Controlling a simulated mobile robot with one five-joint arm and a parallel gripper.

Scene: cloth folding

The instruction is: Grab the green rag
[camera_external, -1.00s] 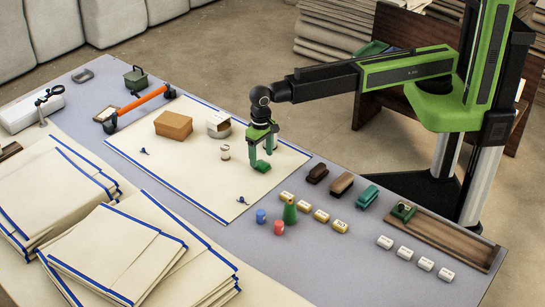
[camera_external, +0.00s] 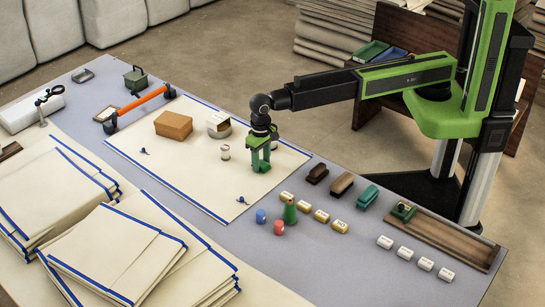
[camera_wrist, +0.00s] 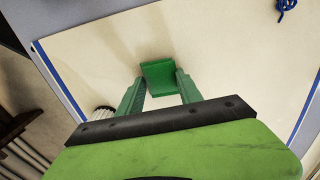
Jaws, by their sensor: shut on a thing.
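The green rag (camera_wrist: 159,74) shows in the wrist view as a small folded square of bright green. It is between the tips of the two green fingers of my gripper (camera_wrist: 160,80), which is shut on it. In the external view my gripper (camera_external: 261,166) points straight down at the right part of the cream sheet with blue edges (camera_external: 205,190). The rag is hard to tell from the green fingers there. I cannot tell whether it still touches the sheet.
A brown box (camera_external: 173,125), a round metal tin (camera_external: 219,124) and a small jar (camera_external: 225,152) stand left of my gripper. Blue cord (camera_external: 242,200) lies in front. Cloth stacks (camera_external: 118,250) fill the front left.

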